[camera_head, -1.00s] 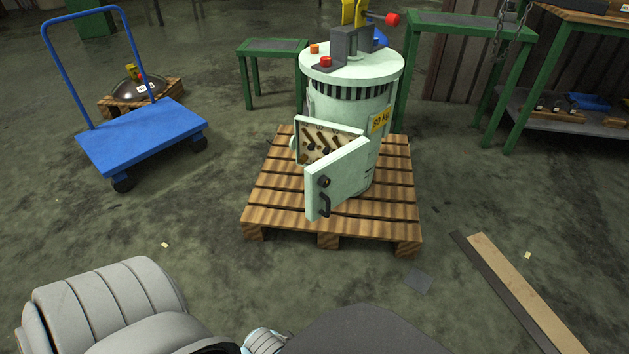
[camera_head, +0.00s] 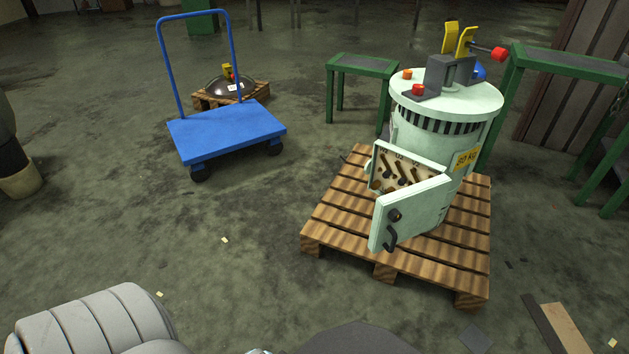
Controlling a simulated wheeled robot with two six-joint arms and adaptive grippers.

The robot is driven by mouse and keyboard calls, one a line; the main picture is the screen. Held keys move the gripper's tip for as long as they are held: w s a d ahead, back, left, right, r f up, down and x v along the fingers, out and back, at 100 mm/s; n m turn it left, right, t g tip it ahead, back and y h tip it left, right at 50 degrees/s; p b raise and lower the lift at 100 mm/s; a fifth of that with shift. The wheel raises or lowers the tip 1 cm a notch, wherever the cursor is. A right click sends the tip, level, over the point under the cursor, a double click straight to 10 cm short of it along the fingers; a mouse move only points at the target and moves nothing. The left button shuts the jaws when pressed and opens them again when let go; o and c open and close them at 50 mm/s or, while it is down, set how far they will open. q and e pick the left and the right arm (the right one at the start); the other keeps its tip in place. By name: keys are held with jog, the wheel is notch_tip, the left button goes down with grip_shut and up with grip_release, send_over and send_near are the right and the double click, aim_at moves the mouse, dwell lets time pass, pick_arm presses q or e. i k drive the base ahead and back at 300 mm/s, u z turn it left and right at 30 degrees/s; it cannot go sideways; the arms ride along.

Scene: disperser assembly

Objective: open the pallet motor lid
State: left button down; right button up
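The pale green motor (camera_head: 438,135) stands upright on a wooden pallet (camera_head: 340,215), right of centre in the head view. Its box lid (camera_head: 408,212) is swung outward on its right side, with a black handle (camera_head: 390,240) and a round black knob on its face. The open box (camera_head: 405,165) behind it shows several levers inside, partly covered by the lid. Neither of my grippers shows in the view. Nothing is seen touching the lid.
A blue cart (camera_head: 228,130) stands left of the pallet, with a dark dome (camera_head: 232,87) on a small pallet behind it. Green tables (camera_head: 362,66) stand behind the motor. A plank (camera_head: 565,330) lies at lower right.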

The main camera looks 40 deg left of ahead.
aim_at(419, 204)
jog(key=u, duration=0.55)
jog(key=i, duration=1.1)
